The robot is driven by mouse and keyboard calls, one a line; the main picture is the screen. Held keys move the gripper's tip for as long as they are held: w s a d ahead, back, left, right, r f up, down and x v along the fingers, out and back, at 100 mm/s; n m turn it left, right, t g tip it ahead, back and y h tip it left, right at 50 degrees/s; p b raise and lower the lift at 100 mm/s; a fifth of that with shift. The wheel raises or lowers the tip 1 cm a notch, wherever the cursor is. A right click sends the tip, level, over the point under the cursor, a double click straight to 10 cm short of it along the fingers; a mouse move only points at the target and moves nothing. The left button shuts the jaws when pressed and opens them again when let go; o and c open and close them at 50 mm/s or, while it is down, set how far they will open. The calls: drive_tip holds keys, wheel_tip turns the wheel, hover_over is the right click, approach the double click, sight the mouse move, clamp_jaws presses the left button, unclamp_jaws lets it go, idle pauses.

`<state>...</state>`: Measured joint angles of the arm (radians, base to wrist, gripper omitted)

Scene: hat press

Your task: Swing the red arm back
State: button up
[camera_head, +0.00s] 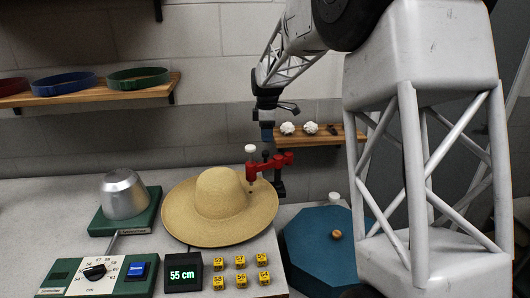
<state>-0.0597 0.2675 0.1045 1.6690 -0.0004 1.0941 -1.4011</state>
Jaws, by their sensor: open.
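The red arm (267,164) stands at the back right of the straw hat (222,195), with a white knob (250,149) at its left end. Its left end reaches over the right part of the hat, and a thin rod points down there; whether it touches the hat is not clear. A dark post (279,187) shows beneath its right part. My gripper (267,140) hangs pointing down just above the red arm, to the right of the white knob. It is open; its fingertips are small and dark, and contact with the red arm cannot be made out.
A silver dome on a green base (148,222) stands left of the hat. In front are a dial panel (73,278), a display (183,273) reading 55 cm and several yellow number blocks (240,281). A blue octagonal box (310,255) is right; a small shelf (340,137) is behind.

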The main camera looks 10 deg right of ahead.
sight(265, 152)
drive_tip(key=shift+w+a+f, duration=0.15)
drive_tip(key=shift+w+f, duration=0.2)
drive_tip(key=shift+w, duration=0.35)
drive_tip(key=shift+f, duration=0.15)
drive_tip(key=shift+f, duration=3.8)
clamp_jaws()
